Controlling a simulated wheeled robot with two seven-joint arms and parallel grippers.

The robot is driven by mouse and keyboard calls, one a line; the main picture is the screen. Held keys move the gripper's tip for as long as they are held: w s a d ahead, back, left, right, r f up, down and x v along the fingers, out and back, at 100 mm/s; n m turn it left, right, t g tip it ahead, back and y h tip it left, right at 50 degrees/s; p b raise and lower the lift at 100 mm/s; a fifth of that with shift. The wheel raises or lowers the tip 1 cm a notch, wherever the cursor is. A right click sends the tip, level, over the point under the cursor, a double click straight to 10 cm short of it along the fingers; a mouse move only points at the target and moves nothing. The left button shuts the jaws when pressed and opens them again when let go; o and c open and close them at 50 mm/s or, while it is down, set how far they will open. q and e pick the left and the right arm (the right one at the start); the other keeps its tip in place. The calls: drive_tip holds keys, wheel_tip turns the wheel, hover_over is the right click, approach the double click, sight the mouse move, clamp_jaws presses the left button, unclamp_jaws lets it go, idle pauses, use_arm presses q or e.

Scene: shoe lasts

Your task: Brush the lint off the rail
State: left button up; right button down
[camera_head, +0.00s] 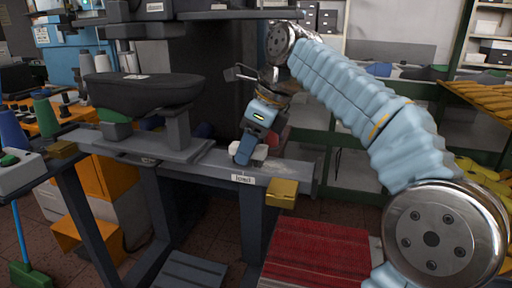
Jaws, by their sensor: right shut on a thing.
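The grey rail (210,158) runs across the middle of the picture, with a small white label on its front face. A thin whitish patch of lint (283,166) lies on top of its right part. My right gripper (246,152) points down at the rail, just left of this patch. My left gripper is not in view.
A black shoe last (145,92) sits on a grey stand on the rail's left part. Yellow blocks (283,192) are at the rail's ends. A red ribbed surface (318,255) lies below right. Thread cones (88,68) stand at the left.

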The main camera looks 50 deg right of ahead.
drive_tip(key=shift+w+a+f, duration=0.1)
drive_tip(key=shift+w+a, duration=0.4)
drive_tip(key=shift+w, duration=0.4)
drive_tip(key=shift+w+a+r, duration=0.1)
drive_tip(key=shift+w+a, duration=0.35)
drive_tip(key=shift+w, duration=0.5)
drive_tip(key=shift+w+a+f, duration=0.1)
drive_tip(key=shift+w+a, duration=0.4)
drive_tip(key=shift+w, duration=0.4)
drive_tip(key=shift+w+d, duration=0.4)
drive_tip(key=shift+d, duration=0.35)
drive_tip(key=shift+s+d+f, duration=0.1)
drive_tip(key=shift+s+d, duration=0.4)
drive_tip(key=shift+s, duration=0.55)
drive_tip(key=shift+s+d, duration=0.55)
drive_tip(key=shift+s, duration=0.5)
drive_tip(key=shift+s+d+f, duration=0.1)
drive_tip(key=shift+s+d, duration=0.4)
drive_tip(key=shift+s, duration=0.55)
drive_tip(key=shift+s+d+r, duration=0.1)
drive_tip(key=shift+s+d, duration=0.65)
drive_tip(key=shift+s, duration=0.7)
drive_tip(key=shift+s+d+r, duration=0.1)
drive_tip(key=shift+s+d, duration=0.7)
drive_tip(key=shift+s, duration=0.6)
drive_tip(key=shift+s+d, duration=0.75)
drive_tip(key=shift+s, duration=0.7)
drive_tip(key=shift+w, duration=0.1)
